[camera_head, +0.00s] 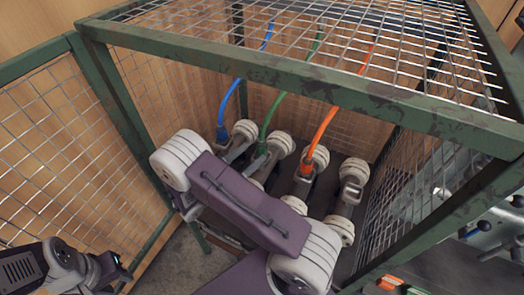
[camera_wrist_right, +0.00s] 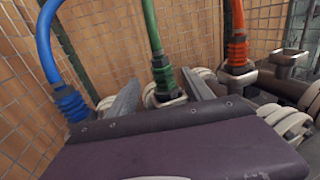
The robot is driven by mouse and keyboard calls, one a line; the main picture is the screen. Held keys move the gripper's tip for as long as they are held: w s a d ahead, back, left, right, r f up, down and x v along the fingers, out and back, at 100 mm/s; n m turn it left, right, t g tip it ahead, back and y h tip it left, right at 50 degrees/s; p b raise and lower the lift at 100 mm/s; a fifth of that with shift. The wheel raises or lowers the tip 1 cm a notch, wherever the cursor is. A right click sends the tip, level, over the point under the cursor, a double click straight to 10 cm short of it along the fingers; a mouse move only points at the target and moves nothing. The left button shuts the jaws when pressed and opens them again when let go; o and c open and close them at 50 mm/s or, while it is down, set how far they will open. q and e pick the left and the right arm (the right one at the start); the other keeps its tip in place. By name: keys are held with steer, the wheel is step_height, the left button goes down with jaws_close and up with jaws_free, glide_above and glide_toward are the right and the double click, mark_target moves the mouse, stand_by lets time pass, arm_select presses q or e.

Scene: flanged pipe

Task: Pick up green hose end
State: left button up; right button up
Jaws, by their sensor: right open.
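The green hose end (camera_wrist_right: 163,78) is a ribbed green connector seated upright in a metal fitting; in the head view it shows (camera_head: 262,146) on a pipe inside the cage. My right gripper (camera_wrist_right: 167,86) is open, with one finger on each side of the green hose end and its fitting. Gaps show between the fingers and the green connector. In the head view the right gripper (camera_head: 253,157) is partly hidden behind my own purple and white arm. My left gripper (camera_head: 116,271) is at the lower left, outside the cage, its fingers unclear.
A blue hose end (camera_wrist_right: 70,103) stands left of the green one, and an orange hose end (camera_wrist_right: 237,55) stands right of it. White-flanged pipes (camera_head: 343,229) lie below. A green-framed wire cage (camera_head: 300,80) surrounds them, with its top bar close above my right arm.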

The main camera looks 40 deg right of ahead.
mark_target(258, 149)
steer(key=shift+x, duration=2.75)
steer(key=shift+s+r, duration=0.2)
jaws_close()
